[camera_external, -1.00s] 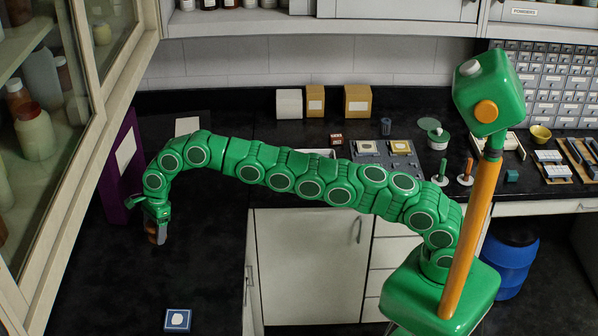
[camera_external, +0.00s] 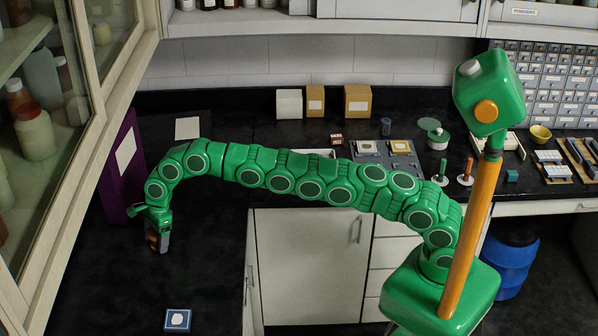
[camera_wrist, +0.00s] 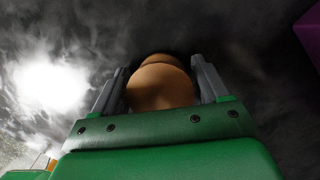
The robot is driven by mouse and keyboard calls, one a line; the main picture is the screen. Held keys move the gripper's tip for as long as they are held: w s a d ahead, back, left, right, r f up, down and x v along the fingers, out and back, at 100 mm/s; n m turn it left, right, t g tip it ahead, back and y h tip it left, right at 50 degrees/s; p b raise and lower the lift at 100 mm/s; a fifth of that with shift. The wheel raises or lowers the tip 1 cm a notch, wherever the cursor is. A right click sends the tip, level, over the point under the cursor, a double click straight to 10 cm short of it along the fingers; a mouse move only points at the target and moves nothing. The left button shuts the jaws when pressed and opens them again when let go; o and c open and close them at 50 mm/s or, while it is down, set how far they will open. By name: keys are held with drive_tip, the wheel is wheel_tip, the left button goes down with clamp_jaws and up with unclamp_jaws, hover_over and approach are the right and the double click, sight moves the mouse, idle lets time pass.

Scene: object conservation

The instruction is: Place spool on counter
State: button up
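The spool (camera_wrist: 160,86) is a brown-orange rounded thing between the two grey fingers of my gripper (camera_wrist: 162,80) in the wrist view. The fingers lie against its sides. In the outside view my gripper (camera_external: 158,243) points down over the left black counter (camera_external: 110,270), with the spool (camera_external: 152,240) partly hidden between the fingers. The spool's lower end is low over the counter; I cannot tell whether it touches.
A purple panel (camera_external: 123,165) stands just left of my gripper. A blue tile with a white shape (camera_external: 177,320) lies nearer the front. A white sheet (camera_external: 187,128) lies behind my arm. The counter around the gripper is mostly bare.

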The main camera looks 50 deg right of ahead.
drive_tip(key=shift+o, duration=1)
drive_tip(key=shift+r, duration=0.15)
drive_tip(key=v, duration=1.1)
drive_tip(key=shift+r, duration=0.35)
drive_tip(key=shift+d+r, duration=0.1)
drive_tip(key=shift+r, duration=0.05)
drive_tip(key=shift+d, duration=0.1)
